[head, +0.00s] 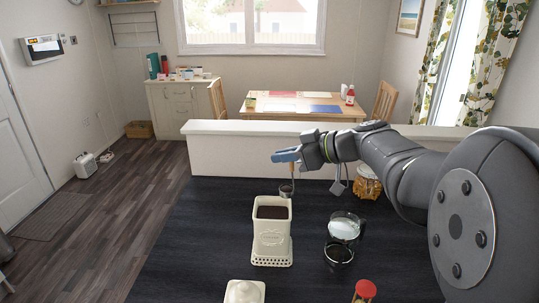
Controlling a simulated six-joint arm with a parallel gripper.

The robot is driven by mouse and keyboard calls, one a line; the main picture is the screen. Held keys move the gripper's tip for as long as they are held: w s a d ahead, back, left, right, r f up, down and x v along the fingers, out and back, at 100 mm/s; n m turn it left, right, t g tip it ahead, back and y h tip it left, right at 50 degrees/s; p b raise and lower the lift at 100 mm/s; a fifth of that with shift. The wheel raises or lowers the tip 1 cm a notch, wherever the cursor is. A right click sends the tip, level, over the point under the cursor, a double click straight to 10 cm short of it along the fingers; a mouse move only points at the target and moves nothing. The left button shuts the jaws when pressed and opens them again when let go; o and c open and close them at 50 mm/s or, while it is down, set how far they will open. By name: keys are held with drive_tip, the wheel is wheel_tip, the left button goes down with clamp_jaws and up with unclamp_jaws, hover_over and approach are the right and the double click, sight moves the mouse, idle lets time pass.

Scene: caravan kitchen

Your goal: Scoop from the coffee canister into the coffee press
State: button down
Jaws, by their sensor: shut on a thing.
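The coffee canister (271,239) is a cream, square-sided container standing open on the dark counter, with dark brown coffee (272,212) inside. My gripper (288,155) reaches in from the right and is shut on the upright handle of a scoop (286,191). The small scoop bowl hangs by the canister's back right rim, apparently above it; whether it holds coffee is too small to tell. A clear glass vessel with a pale inside and dark parts (345,228), apparently the coffee press, stands right of the canister.
A dark round piece (338,254) sits just in front of the glass vessel. A cream lid (244,292) and a red-topped jar (365,290) are at the front. A woven-looking jar (367,184) stands behind, near the low white wall (235,150). The counter's left side is clear.

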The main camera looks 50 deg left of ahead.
drive_tip(key=w+d, duration=0.9)
drive_tip(key=d, duration=0.2)
drive_tip(key=a+f+m+t+h, duration=0.1)
drive_tip(key=a+f+h, duration=0.2)
drive_tip(key=f+h, duration=0.4)
drive_tip(key=s+a+f+t+h, duration=0.1)
drive_tip(key=a+f+t+h, duration=0.1)
drive_tip(key=a+f+h, duration=0.2)
drive_tip(key=shift+f+m+h, duration=0.4)
drive_tip(key=shift+f+h, duration=1.25)
drive_tip(key=shift+h, duration=0.95)
drive_tip(key=shift+a, duration=0.1)
